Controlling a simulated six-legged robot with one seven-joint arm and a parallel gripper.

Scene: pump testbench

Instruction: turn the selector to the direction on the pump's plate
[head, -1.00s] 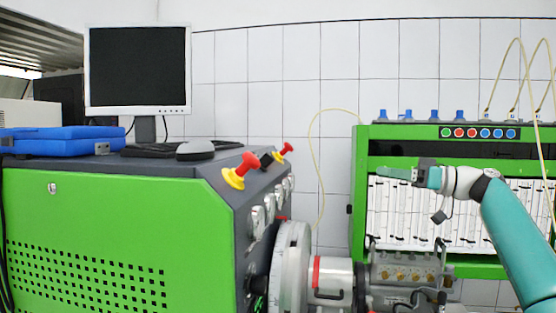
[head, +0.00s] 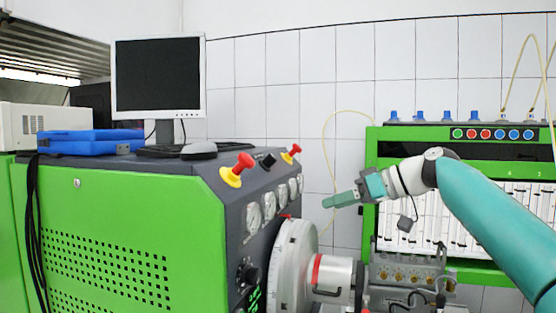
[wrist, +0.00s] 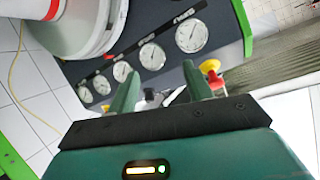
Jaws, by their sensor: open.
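A black knob (head: 268,160) sits on the sloped top of the green bench, between two red-and-yellow mushroom buttons. Another black knob (head: 247,275) is low on the dark front panel. I cannot tell which is the selector. No readable pump plate shows; the pump (head: 335,277) is probably the silver flanged unit at the bench's side. My gripper (head: 326,202) is in the air right of the gauge panel, pointing left, apart from everything. In the wrist view my gripper (wrist: 160,90) has its two fingers spread and empty, with the gauge panel behind them.
The green test bench (head: 110,215) carries a monitor (head: 158,75), a mouse and a blue case (head: 90,142). Round gauges (wrist: 191,35) line the dark panel. A green rack (head: 470,150) stands on the right. A mushroom button (wrist: 212,70) shows beyond the right finger.

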